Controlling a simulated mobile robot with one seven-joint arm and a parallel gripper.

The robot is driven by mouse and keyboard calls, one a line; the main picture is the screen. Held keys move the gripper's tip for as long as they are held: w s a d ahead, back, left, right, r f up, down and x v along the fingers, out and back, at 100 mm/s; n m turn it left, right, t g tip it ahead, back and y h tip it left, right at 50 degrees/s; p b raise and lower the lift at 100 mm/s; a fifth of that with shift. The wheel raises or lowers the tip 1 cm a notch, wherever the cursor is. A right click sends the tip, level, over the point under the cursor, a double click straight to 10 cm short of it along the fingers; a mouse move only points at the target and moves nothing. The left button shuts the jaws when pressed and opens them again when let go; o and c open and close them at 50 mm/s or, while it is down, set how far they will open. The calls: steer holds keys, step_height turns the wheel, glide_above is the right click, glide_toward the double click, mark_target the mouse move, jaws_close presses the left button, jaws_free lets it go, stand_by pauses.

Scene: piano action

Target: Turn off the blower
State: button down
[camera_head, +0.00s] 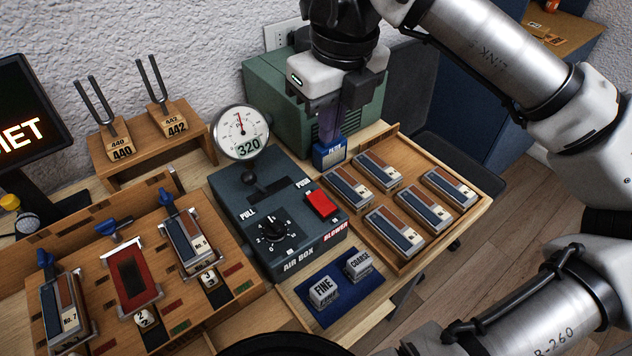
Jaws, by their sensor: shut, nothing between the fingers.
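The blower switch (321,205) is a red rocker on the right part of the dark grey air box (265,186), beside the label BLOWER. I cannot tell which end of the rocker is pressed in. A round gauge (241,132) on top of the box shows 320. The box also carries a black rotary knob (273,231) and a dark push-pull knob (256,180). My gripper (328,128) is shut and empty, pointing down behind the box, above and to the back right of the switch. Its fingertips are hard to make out against what is behind them.
A small blue block (330,154) stands below my gripper. A green housing (283,115) is behind it. A wooden tray (457,183) with several striped blocks lies right. FINE and COARSE cubes (323,291) sit on a blue mat in front. Tuning forks (160,85) stand left.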

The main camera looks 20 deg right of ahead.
mark_target(319, 195)
steer(key=f+p, duration=0.1)
steer(key=f, duration=0.3)
steer(key=w+f+p, duration=0.1)
steer(key=f, duration=0.8)
steer(key=shift+w+a+f+p, duration=0.3)
steer(key=shift+a+p, duration=0.05)
steer(key=shift+p, duration=0.05)
steer(key=shift+f, duration=0.15)
